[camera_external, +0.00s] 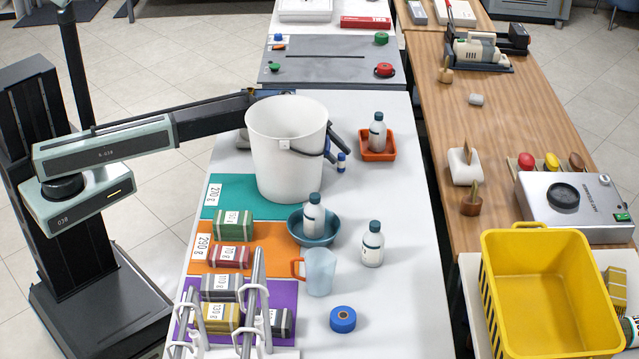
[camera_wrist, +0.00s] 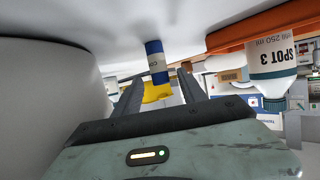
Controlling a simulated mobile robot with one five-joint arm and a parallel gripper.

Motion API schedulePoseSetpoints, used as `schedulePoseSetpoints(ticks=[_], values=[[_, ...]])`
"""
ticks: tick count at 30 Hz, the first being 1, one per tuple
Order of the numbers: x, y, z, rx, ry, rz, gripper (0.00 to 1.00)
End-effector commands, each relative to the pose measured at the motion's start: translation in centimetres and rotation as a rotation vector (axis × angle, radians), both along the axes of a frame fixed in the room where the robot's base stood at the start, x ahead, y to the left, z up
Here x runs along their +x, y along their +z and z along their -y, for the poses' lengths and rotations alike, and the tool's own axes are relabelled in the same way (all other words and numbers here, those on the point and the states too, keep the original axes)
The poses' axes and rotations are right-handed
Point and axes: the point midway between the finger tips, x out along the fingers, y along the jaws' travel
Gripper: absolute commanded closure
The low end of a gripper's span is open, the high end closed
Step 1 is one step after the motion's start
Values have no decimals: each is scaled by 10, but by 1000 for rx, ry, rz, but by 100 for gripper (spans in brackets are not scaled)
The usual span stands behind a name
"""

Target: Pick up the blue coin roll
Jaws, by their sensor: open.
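The blue coin roll (camera_external: 341,162) stands upright on the white table, just right of the big white bucket (camera_external: 287,150). It is a small blue cylinder with a pale label. In the wrist view the coin roll (camera_wrist: 156,62) shows ahead, between the lines of my two fingers. My gripper (camera_external: 338,148) is open and empty, reaching from behind the bucket close to the roll. In the wrist view its fingertips (camera_wrist: 161,77) are apart, near the roll. I cannot tell whether either finger touches it. The bucket hides part of my arm.
The bucket wall (camera_wrist: 50,85) is close on the left in the wrist view. An orange tray (camera_external: 378,154) with a white bottle (camera_external: 377,131) stands right of my gripper. A blue bowl (camera_external: 314,238) with a bottle stands nearer the camera. Table around the roll's near side is clear.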

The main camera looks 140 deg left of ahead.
Motion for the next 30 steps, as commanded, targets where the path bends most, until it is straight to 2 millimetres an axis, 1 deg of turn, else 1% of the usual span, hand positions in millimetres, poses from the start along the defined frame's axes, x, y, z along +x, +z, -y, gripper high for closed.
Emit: schedulePoseSetpoints(ticks=[2,9,11,16,17,18,20,21,22,30], values=[[7,-3,-1,1,-1,0,51],[45,-18,-5,-1,-1,0,51],[48,-18,-5,-1,1,0,51],[48,-17,-5,-1,3,0,51],[48,-16,-5,-1,3,0,57],[48,-16,-5,-1,3,0,68],[48,-16,-5,-1,3,0,85],[48,-17,-5,0,2,0,96],[48,-17,-5,0,2,0,100],[47,-16,-5,-1,3,0,100]])
